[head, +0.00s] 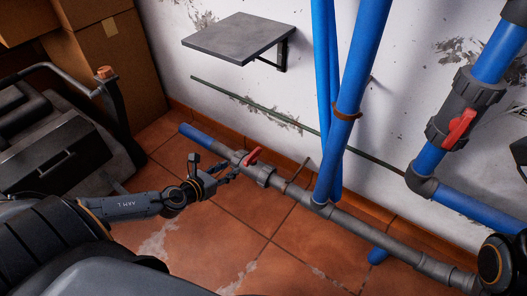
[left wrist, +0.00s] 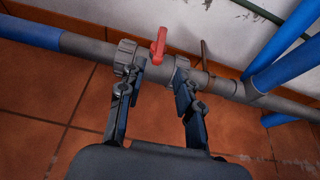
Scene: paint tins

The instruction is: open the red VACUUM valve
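A red valve handle (head: 252,156) stands up from a grey valve body on the low pipe along the wall; it also shows in the left wrist view (left wrist: 158,47). No VACUUM label is readable. My left gripper (head: 226,172) is close in front of this valve. In the left wrist view my left gripper (left wrist: 155,88) has its fingers spread, with the red handle beyond and between the tips and nothing held. A second red handle (head: 459,129) sits on the blue pipe at the right. My right arm shows at the right edge; its gripper cannot be made out.
Blue upright pipes (head: 352,75) rise right of the low valve. A grey wall shelf (head: 240,38) hangs above, and a thin green pipe (head: 300,124) slants along the wall. Cardboard boxes (head: 125,60) and a black case (head: 55,150) are at the left. The tiled floor (head: 285,250) is clear.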

